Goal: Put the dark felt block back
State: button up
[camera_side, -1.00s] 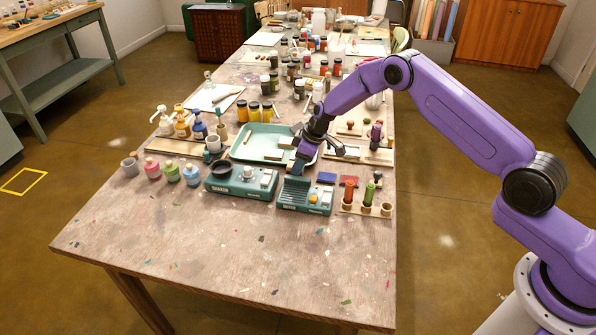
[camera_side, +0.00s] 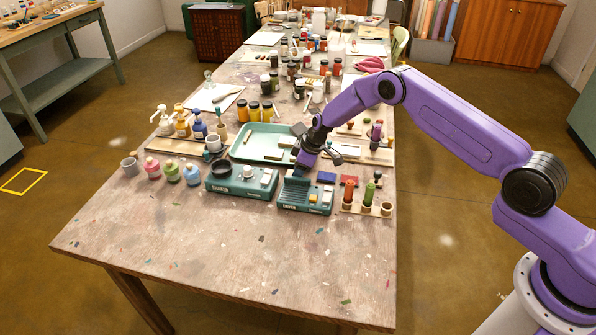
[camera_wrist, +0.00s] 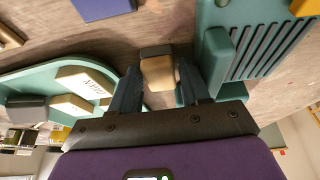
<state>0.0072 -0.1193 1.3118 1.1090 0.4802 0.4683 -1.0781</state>
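My gripper (camera_wrist: 158,68) has its two dark fingers on either side of a small block (camera_wrist: 158,72) with a wooden body and a dark grey felt face. In the side view my gripper (camera_side: 301,166) is between the green tray (camera_side: 236,145) and the slotted teal device (camera_side: 290,203); the block is hard to make out there. In the wrist view the tray (camera_wrist: 30,80) lies left, holding pale blocks (camera_wrist: 83,82), one of them lettered, and a dark-faced piece (camera_wrist: 26,110).
The slotted device (camera_wrist: 250,45) is close on the right in the wrist view. A second teal device (camera_side: 225,185) and small bottles (camera_side: 172,173) stand left. The front table (camera_side: 220,250) is clear.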

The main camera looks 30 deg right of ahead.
jog(key=shift+r, duration=0.1)
jog(key=v, duration=1.1)
jog(key=s+a+r+n+g, duration=0.1)
jog(key=s+a+r, duration=0.25)
jog(key=s, duration=0.35)
jog(key=s+a+r+g, duration=0.1)
jog(key=s+a+r, duration=0.1)
jog(key=s+r, duration=0.4)
jog(key=s+a+r+n, duration=0.1)
jog(key=s+a+r, duration=0.2)
jog(key=s, duration=0.5)
jog(key=s+d+r, duration=0.1)
jog(key=s+d, duration=0.2)
jog(key=s, duration=0.6)
jog(key=s+d+r+n+h, duration=0.1)
jog(key=s+d, duration=0.3)
jog(key=s, duration=0.4)
jog(key=s+d+r+g+h, duration=0.1)
jog(key=s+d+r, duration=0.1)
jog(key=s, duration=0.7)
jog(key=shift+s+d+n, duration=0.3)
jog(key=shift+d, duration=0.55)
